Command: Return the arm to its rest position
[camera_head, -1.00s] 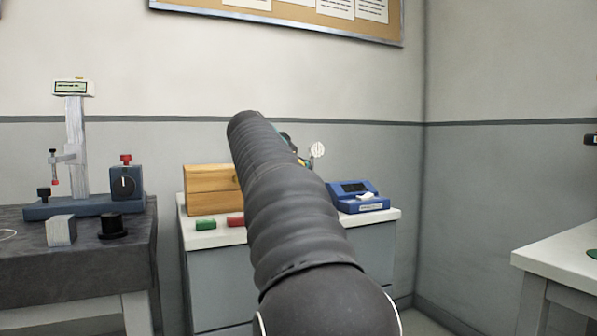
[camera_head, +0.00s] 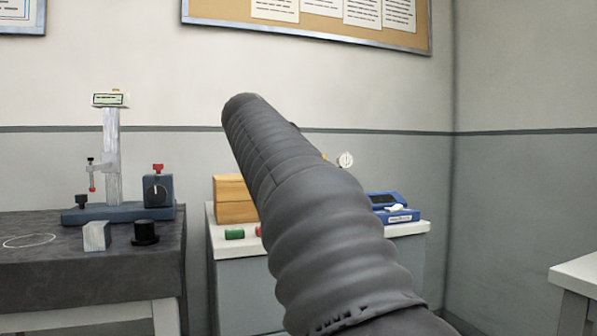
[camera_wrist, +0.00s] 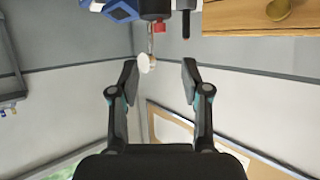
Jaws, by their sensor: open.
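My gripper (camera_wrist: 159,82) shows in the wrist view with its two dark fingers apart and nothing between them. The wrist view is upside down, with the wall and pinboard low in the picture. In the head view my dark ribbed arm rises from the lower right towards the upper middle and hides the gripper. The arm stands in front of the white-topped cabinet and covers part of what is on it.
The cabinet (camera_head: 235,251) carries a wooden box (camera_head: 236,200), a green block (camera_head: 234,234) and a blue device (camera_head: 392,206). A dark table (camera_head: 90,260) at left holds a gauge stand (camera_head: 112,160), a grey cube (camera_head: 96,236) and a black knob-like piece (camera_head: 146,233). A white table (camera_head: 578,274) stands at right.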

